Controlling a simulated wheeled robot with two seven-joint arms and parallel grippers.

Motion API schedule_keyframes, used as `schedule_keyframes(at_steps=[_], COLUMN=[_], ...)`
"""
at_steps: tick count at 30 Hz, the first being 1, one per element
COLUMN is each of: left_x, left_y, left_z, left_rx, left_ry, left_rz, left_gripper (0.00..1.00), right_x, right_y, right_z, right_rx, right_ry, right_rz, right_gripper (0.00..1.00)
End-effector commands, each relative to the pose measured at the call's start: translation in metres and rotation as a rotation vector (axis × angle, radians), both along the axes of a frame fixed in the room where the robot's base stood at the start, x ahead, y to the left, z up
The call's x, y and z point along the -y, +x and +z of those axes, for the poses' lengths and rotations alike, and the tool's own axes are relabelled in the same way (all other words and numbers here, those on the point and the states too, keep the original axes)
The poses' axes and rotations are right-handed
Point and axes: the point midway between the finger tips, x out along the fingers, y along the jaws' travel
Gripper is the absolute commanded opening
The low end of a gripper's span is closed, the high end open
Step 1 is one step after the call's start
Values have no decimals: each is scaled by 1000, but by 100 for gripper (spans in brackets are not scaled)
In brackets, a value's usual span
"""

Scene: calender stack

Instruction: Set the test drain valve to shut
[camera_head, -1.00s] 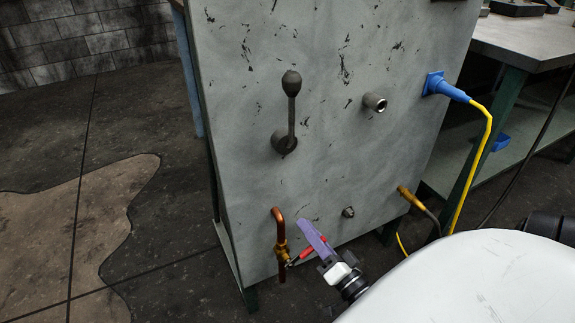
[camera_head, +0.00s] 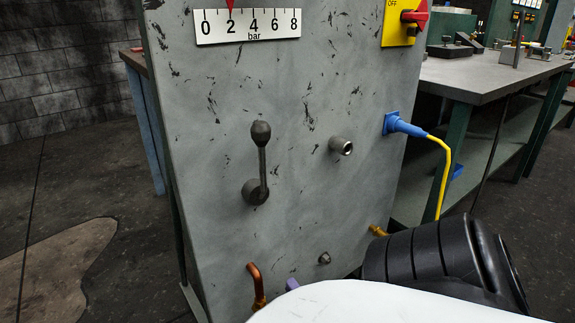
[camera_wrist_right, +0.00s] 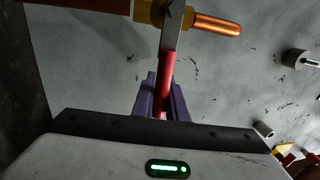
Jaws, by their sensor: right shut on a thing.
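The test drain valve sits on a copper pipe (camera_head: 254,275) low on the grey panel. Its brass body also shows in the right wrist view (camera_wrist_right: 150,12), with a copper pipe end (camera_wrist_right: 217,25) beside it. The valve's red lever (camera_wrist_right: 166,68) stands roughly crosswise to the pipe and runs down between the purple fingers of my right gripper (camera_wrist_right: 163,95). These fingers are shut on the lever. In the head view only a purple fingertip (camera_head: 292,285) shows, and my white arm hides the lever. My left gripper is in neither view.
The panel (camera_head: 220,230) carries a dark lever with a knob (camera_head: 261,160), a pipe stub (camera_head: 341,145), a blue plug (camera_head: 402,125) with yellow cable, a bar scale (camera_head: 248,27) and a yellow switch box (camera_head: 397,30). A workbench (camera_head: 480,75) stands at right.

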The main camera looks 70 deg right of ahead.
Motion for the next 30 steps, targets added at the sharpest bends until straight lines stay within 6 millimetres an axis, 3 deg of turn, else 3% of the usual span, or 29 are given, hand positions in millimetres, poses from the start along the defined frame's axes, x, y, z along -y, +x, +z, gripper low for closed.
schedule_keyframes(at_steps=[14, 15, 18, 30], left_x=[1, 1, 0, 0], left_y=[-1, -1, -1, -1], left_z=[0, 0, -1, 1], left_rx=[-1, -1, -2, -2], left_ry=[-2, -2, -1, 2], left_rz=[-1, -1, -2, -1], left_gripper=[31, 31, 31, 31], right_x=[0, 0, 0, -4], right_y=[-1, -1, -1, -9], right_z=[-2, -2, -2, -3], right_rx=[7, 7, 6, 3], right_ry=[18, 18, 16, 13], right_rz=[-2, -2, -3, -4], right_gripper=[0, 16, 32, 32])
